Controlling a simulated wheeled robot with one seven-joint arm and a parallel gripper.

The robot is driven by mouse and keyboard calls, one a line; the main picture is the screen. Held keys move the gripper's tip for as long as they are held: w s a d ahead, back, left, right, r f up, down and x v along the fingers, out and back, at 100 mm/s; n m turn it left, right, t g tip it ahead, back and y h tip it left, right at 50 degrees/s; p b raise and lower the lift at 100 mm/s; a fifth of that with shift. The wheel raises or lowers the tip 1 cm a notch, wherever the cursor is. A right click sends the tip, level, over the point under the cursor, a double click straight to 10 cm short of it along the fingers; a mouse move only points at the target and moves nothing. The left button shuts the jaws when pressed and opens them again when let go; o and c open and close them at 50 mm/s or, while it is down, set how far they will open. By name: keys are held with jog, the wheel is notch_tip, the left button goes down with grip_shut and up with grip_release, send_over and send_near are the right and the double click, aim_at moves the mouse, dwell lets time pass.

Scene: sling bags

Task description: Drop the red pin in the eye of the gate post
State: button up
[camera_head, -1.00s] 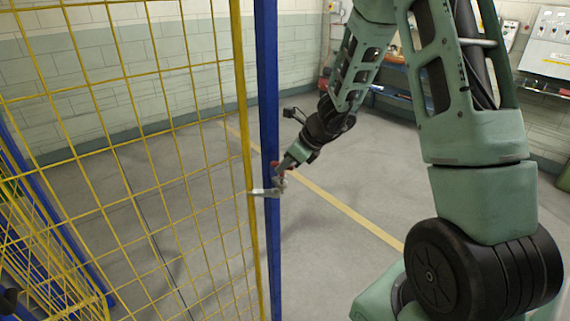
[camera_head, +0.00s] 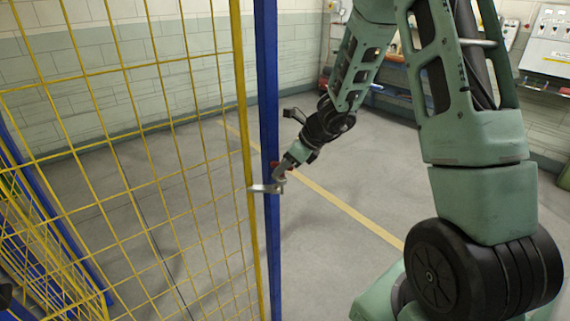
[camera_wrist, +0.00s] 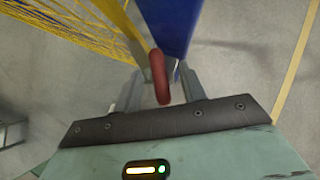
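The red pin (camera_wrist: 160,78) shows in the wrist view as a rounded red bar close beside the blue gate post (camera_wrist: 168,25). My gripper (camera_wrist: 162,78) has its two grey fingers spread on either side of it, with floor showing between the pin and the right finger. In the head view my gripper (camera_head: 284,174) is at the blue post (camera_head: 267,90), and a small bit of red shows there. A silver latch piece (camera_head: 264,188) reaches from the yellow gate edge to the post just below. The eye and the pin's lower end are hidden.
The yellow mesh gate (camera_head: 185,110) fills the left, with more blue and yellow fencing (camera_head: 75,240) behind it. A blue bench (camera_head: 390,97) and a wall panel (camera_head: 550,40) stand at the back right.

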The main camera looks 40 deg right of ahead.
jog(key=p+v, duration=0.1)
jog(key=v, duration=1.6)
jog(key=shift+s, duration=0.15)
jog(key=shift+r, duration=0.1)
jog(key=s+a+f+n+g, duration=0.2)
jog(key=a+n, duration=0.5)
jog(key=a, duration=0.3)
jog(key=s+a+f+n+g, duration=0.1)
jog(key=s+a+n+g, duration=0.15)
jog(key=a+n, duration=0.65)
jog(key=s+a+f+n+g+h+b, duration=0.1)
jog(key=s+a+f+n+h+b, duration=0.1)
jog(key=s+a+n, duration=1.1)
jog(key=s+f+n+h, duration=0.1)
jog(key=s+n, duration=0.2)
jog(key=n, duration=0.5)
jog(key=shift+s+a+f+g, duration=0.15)
jog(key=shift+s+f+g, duration=0.15)
jog(key=shift+f+g, duration=0.1)
